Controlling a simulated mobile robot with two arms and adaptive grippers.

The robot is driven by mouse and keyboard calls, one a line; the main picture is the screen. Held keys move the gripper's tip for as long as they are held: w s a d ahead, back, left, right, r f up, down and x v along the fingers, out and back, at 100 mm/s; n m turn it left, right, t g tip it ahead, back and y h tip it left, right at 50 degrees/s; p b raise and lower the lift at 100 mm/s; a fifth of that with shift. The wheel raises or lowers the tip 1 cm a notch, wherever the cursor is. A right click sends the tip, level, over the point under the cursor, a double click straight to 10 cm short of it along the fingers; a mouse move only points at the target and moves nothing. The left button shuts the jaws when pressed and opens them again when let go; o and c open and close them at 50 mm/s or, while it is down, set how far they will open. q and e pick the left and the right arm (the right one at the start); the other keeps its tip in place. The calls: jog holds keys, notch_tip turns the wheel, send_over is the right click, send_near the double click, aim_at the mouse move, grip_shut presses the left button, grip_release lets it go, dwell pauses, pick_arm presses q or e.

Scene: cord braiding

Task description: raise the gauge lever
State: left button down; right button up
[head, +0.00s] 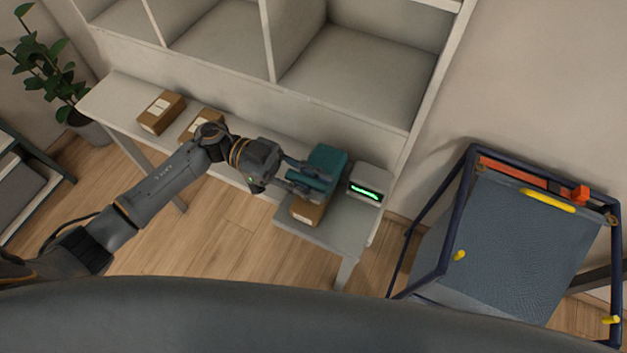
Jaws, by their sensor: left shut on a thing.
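My left gripper (312,182) is at the right end of the long table, with its fingers at the left side of a teal box (327,161). It is shut on the teal box, which is over or beside a small brown carton; I cannot tell whether the box is lifted. No part is clearly a gauge lever. On the dark blue frame at the right, a yellow bar (548,201) and an orange block (580,194) on an orange strip (514,171) show, far from the gripper. My right gripper is not in view.
A white device with a green lit display (365,193) stands right of the teal box. Brown cartons (161,112) lie on the white table (110,97) below empty shelf bays. The blue-framed bin (520,250) stands on the right. Wooden floor (230,240) is clear before the table.

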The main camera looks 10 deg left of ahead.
pick_arm(q)
jog(key=shift+w+r+p, duration=0.2)
jog(key=shift+r+p, duration=0.2)
jog(key=shift+r, duration=0.05)
jog(key=w+r+n+p, duration=0.1)
jog(key=n+p, duration=0.1)
jog(key=w+d+r+n+p, duration=0.1)
jog(key=w+r+p, duration=0.1)
jog(key=shift+w+d+n, duration=0.1)
jog(key=shift+w+n, duration=0.1)
jog(key=shift+n, duration=0.2)
jog(key=shift+w+d+r+n+p, duration=0.2)
jog(key=shift+w+n+p, duration=0.1)
jog(key=shift+w+n, duration=0.2)
jog(key=shift+w+d+r+n+p, duration=0.15)
jog(key=shift+w+n+p, duration=0.2)
jog(key=shift+w+n, duration=0.2)
jog(key=shift+w+d+r+n+p, duration=0.1)
jog(key=shift+w+d+n+p, duration=0.15)
jog(key=shift+w+n, duration=0.25)
jog(key=c, duration=1.2)
grip_release()
jog(key=shift+a, duration=0.1)
